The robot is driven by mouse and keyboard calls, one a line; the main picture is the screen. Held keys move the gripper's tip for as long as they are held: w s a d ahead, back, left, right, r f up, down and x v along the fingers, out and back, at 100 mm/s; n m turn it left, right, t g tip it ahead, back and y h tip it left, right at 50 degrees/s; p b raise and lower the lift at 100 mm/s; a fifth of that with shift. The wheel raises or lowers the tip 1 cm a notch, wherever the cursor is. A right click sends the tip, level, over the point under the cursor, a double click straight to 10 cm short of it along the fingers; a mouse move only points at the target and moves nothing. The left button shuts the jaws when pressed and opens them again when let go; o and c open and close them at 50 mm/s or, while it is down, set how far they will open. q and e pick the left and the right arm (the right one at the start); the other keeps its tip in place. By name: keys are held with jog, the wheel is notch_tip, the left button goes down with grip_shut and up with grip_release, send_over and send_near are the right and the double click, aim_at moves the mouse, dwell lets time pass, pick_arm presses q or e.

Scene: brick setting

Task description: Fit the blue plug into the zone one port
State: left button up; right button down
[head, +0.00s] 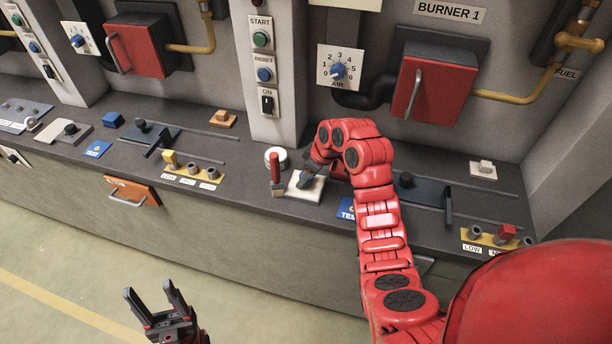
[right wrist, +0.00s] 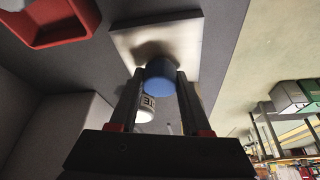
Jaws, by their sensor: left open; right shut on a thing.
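My right gripper (head: 306,181) reaches down over a cream square plate (head: 308,192) on the counter. In the right wrist view its fingers (right wrist: 158,85) are shut on a blue rounded piece (right wrist: 160,74), seemingly the blue plug. The plug is at the cream plate (right wrist: 190,40); I cannot tell whether it touches or sits in it. The fingers hide most of the plug in the head view. No label reading zone one is legible, so I cannot make out the port. My left gripper (head: 157,307) is open and empty, low in front of the counter.
A dark slider (head: 425,190) lies to the right. A red burner box (head: 435,90) is on the wall behind. The floor before the counter is clear.

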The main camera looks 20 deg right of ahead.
jog(key=shift+f, duration=0.4)
jog(key=shift+b, duration=0.45)
jog(key=shift+r, duration=0.1)
jog(key=shift+c, duration=1.4)
grip_release()
jog(key=shift+o, duration=1.4)
